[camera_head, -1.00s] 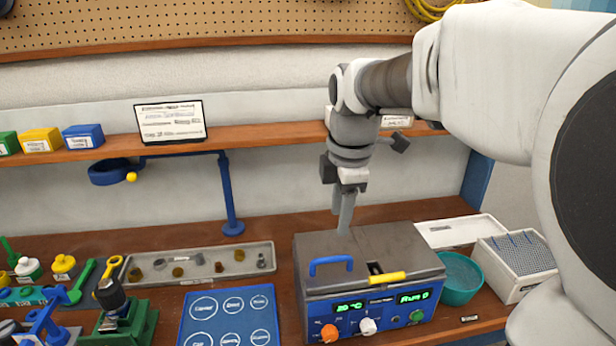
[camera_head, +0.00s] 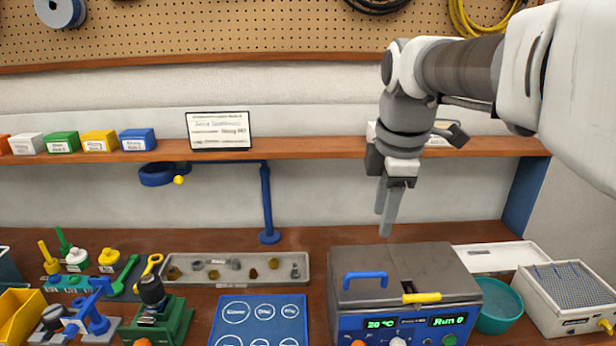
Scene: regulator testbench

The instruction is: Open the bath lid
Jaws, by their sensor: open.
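The bath (camera_head: 400,328) is a box with a blue front panel and lit green displays reading about "20 °C" and "Run 0". Its grey lid (camera_head: 425,262) is closed, lying flat on top. A blue loop handle (camera_head: 365,277) stands at the lid's left front, and a yellow bar (camera_head: 422,298) sits at the lid's front edge near a dark slot. My gripper (camera_head: 385,222) is open and empty, pointing down above the back of the lid. It appears apart from the lid and the handle.
A teal bowl (camera_head: 498,308) and a white perforated box (camera_head: 568,290) stand right of the bath. A tray of small parts (camera_head: 235,281) and a blue board with circles (camera_head: 262,322) lie left. A shelf (camera_head: 290,148) runs behind my arm.

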